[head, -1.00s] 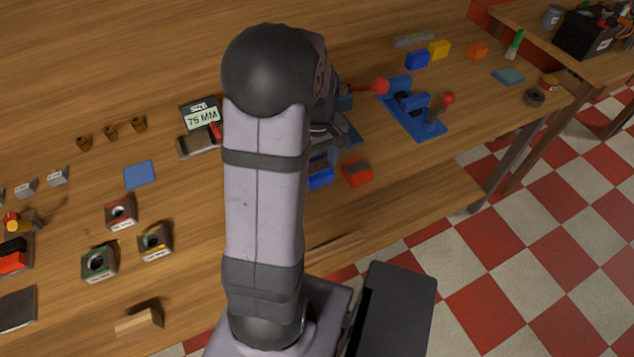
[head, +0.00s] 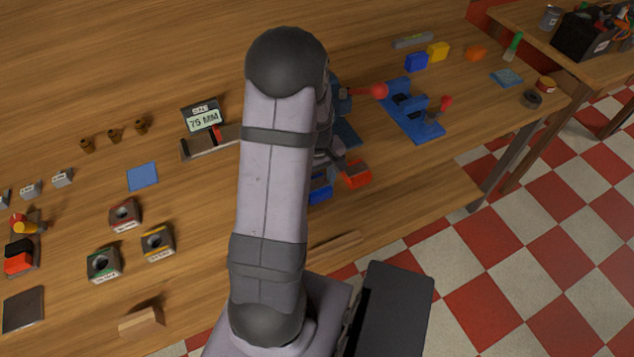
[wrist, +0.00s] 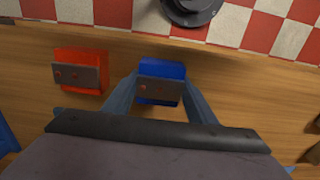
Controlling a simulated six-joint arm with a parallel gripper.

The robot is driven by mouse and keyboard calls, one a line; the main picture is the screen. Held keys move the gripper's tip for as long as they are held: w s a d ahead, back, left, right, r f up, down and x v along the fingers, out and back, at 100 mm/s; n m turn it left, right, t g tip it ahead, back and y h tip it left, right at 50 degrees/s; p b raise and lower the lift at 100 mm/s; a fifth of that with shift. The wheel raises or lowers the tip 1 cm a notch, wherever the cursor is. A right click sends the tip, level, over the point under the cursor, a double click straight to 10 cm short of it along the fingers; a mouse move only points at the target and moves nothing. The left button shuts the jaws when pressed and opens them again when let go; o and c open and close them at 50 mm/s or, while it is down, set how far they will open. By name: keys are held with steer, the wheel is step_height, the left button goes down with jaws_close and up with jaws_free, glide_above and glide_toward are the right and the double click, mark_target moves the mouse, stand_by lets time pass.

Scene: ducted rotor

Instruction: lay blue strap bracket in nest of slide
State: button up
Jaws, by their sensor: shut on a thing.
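The blue strap bracket (wrist: 163,70), a blue block with a grey plate on one face, is between the two fingers of my gripper (wrist: 160,88) in the wrist view. The fingers are shut on its sides. In the head view the blue bracket (head: 320,193) is low on the table, partly hidden by my arm. A blue fixture (head: 425,128) with red-knobbed levers stands to its upper right. I cannot tell for sure which part is the slide's nest; my arm hides some of that area.
A red bracket (wrist: 80,70) with a similar plate stands close to the left of the blue one in the wrist view, apart from my finger. The table's front edge is near. Blue and yellow blocks (head: 438,51) lie farther back. A 75 MM display (head: 203,119) stands left of my arm.

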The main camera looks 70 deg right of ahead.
mark_target(317, 182)
steer(key=shift+f, duration=0.2)
steer(key=o, duration=1.1)
steer(key=shift+o, duration=0.2)
steer(key=shift+r+b, duration=0.1)
steer(key=shift+b, duration=0.25)
steer(key=r+b, duration=0.1)
steer(key=r, duration=0.1)
steer(key=r+b, duration=0.1)
steer(key=r, duration=0.2)
steer(key=shift+w+d+r, duration=0.1)
steer(key=shift+d+r, duration=0.1)
steer(key=shift+r, duration=0.1)
steer(key=shift+r+b, duration=0.35)
steer(key=shift+r, duration=0.45)
